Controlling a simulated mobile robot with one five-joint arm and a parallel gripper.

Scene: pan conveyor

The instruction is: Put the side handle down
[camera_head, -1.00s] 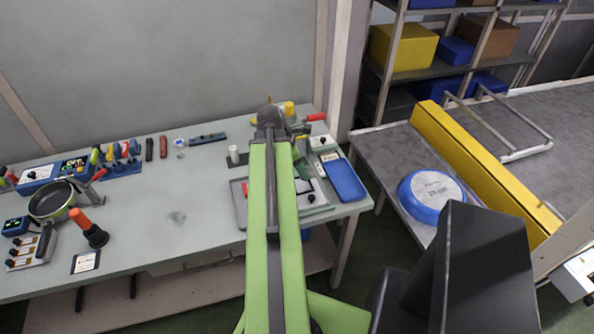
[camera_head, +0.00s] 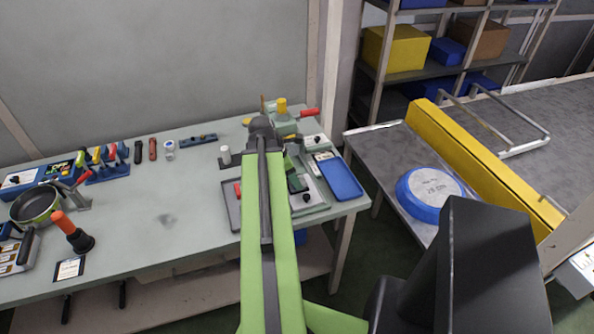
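My green arm reaches over the workbench (camera_head: 165,225) to its right part. My gripper (camera_head: 262,124) is at the far end, above the back of the grey tray (camera_head: 233,207). My wrist and arm hide its fingers, so I cannot see whether it is open or shut or holds a side handle. A dark handle-like piece (camera_head: 297,183) and a small red piece (camera_head: 238,190) lie in the tray, on either side of my arm. I cannot tell whether either is the side handle. A small pan (camera_head: 36,205) sits at the bench's left end.
A green and grey device with a red handle (camera_head: 308,113) stands behind my gripper. A blue tray (camera_head: 341,177) lies at the bench's right end. A blue round pan (camera_head: 430,190) is on the conveyor beside a yellow barrier (camera_head: 478,155). The bench's middle is clear.

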